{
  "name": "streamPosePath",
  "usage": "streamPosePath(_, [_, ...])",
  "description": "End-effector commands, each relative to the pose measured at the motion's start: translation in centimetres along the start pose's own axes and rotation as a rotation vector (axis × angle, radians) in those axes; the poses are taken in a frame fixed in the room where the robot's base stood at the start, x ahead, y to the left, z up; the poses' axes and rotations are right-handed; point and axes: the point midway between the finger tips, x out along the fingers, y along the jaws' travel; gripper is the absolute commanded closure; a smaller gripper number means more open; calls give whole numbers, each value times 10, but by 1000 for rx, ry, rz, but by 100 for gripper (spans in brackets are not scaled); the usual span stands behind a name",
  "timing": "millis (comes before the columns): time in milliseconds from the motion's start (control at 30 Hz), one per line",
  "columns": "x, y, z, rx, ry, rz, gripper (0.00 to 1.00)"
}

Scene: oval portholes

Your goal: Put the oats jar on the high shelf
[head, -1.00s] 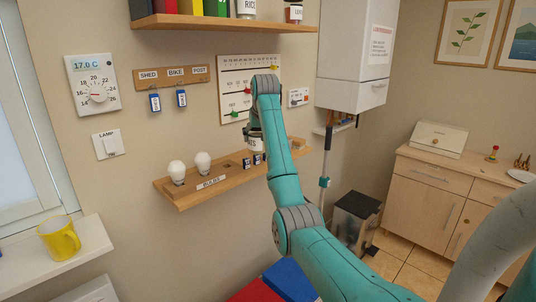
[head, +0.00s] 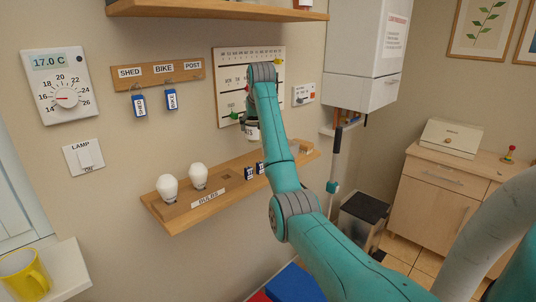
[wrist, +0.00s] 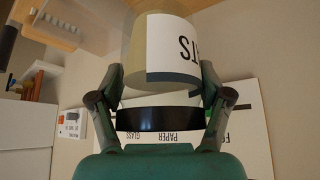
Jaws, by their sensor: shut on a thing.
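The oats jar (wrist: 160,50) is clear with a pale filling and a white label, upside down in the wrist view, of which "TS" can be read. My gripper (wrist: 160,88) is shut on it, one finger on each side. In the head view, the jar (head: 252,133) shows just below my gripper (head: 250,122), in front of the wall above the lower shelf; my arm hides part of it. The high shelf (head: 215,10) is a wooden board at the top edge, above and left of the jar. Its top is mostly out of frame.
The lower wooden shelf (head: 222,198) holds two bulbs and small blue-labelled items. A calendar board (head: 230,70) hangs behind my gripper. A key rack (head: 158,76) with two tags is to its left. A white boiler (head: 362,60) stands to the right.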

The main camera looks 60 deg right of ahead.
Motion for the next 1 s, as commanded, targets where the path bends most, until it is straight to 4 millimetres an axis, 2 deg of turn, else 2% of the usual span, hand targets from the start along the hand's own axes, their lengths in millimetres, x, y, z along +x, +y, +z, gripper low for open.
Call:
streamPosePath(67, [3,0,2,0,1,0,82])
streamPosePath(400, [46,0,30,0,1,0,82])
streamPosePath(633, [58,0,37,0,2,0,82])
streamPosePath(833, [79,0,51,0,1,0,82])
streamPosePath(1000, [83,0,53,0,4,0,82])
